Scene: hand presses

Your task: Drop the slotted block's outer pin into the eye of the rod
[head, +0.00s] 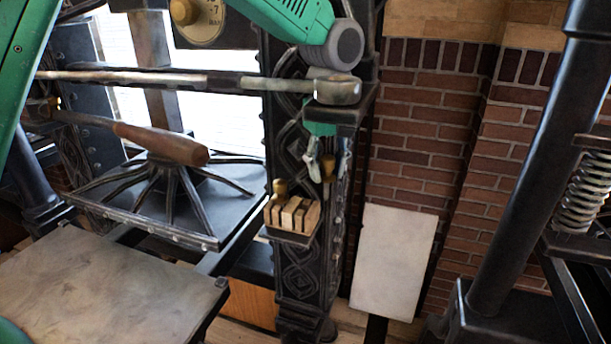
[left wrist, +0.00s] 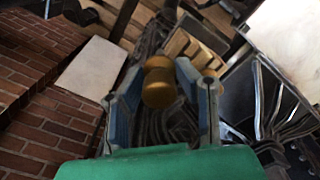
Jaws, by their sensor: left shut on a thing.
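My left gripper (head: 327,166) hangs beside the black press column, partly hidden behind the rod's end. It is shut on a brass pin (head: 328,171); the left wrist view shows the pin's rounded brass head (left wrist: 159,86) between the two fingers. The slotted wooden block (head: 296,216) sits on a small bracket on the column, below and left of the gripper. Another brass pin (head: 280,188) stands at the block's left end. The rod (head: 230,82) runs across above, and its thick end (head: 338,90) is at the right; its eye is not clearly visible. My right gripper is out of view.
A wooden-handled bar (head: 160,143) and a ribbed black platen (head: 170,205) lie left of the column. A pale plate (head: 393,262) leans against the brick wall. A black post with a spring (head: 585,195) stands at the right.

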